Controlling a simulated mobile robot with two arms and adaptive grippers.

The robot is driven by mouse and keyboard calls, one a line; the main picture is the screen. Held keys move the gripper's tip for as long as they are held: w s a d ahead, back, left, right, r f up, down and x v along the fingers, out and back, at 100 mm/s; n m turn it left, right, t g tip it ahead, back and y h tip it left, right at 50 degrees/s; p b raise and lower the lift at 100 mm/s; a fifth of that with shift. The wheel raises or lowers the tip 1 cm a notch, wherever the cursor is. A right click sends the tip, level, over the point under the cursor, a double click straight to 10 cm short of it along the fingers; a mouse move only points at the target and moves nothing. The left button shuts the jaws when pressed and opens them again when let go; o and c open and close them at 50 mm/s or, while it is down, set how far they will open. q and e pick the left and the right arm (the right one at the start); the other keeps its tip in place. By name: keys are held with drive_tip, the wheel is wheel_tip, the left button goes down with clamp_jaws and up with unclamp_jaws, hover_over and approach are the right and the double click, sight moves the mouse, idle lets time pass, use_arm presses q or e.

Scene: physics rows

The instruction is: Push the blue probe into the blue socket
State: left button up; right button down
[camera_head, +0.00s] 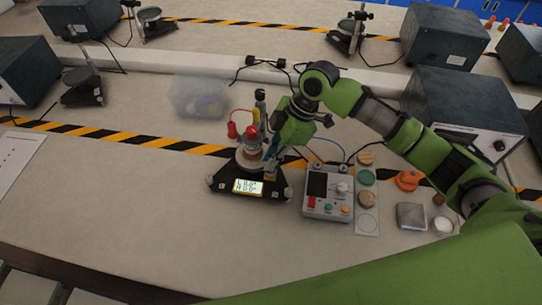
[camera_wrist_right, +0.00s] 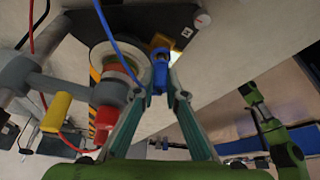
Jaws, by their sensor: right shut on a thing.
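My right gripper (camera_head: 270,160) reaches down beside the black-based device with a lit display (camera_head: 248,186). In the right wrist view its fingers (camera_wrist_right: 159,88) are shut on the blue probe (camera_wrist_right: 160,56), whose blue cable (camera_wrist_right: 115,40) loops away to the left. The probe's tip is close to the device's dark base, but I cannot tell whether it touches. I cannot make out the blue socket; the probe and fingers may cover it. A red plug (camera_head: 232,129) and a yellow plug stand on the device's left side. My left gripper does not show.
A control box with a dark screen (camera_head: 317,184) stands right of the device, beside a strip of round pads. A clear bin (camera_head: 198,97) stands behind left. A large instrument (camera_head: 470,115) is at right.

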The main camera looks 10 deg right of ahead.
drive_tip(key=shift+f, duration=0.75)
idle(0.4)
drive_tip(key=c, duration=2)
unclamp_jaws()
drive_tip(key=shift+o, duration=1.2)
wheel_tip(320, 180, up, 8)
drive_tip(key=p, duration=0.7)
drive_tip(key=shift+f, duration=0.25)
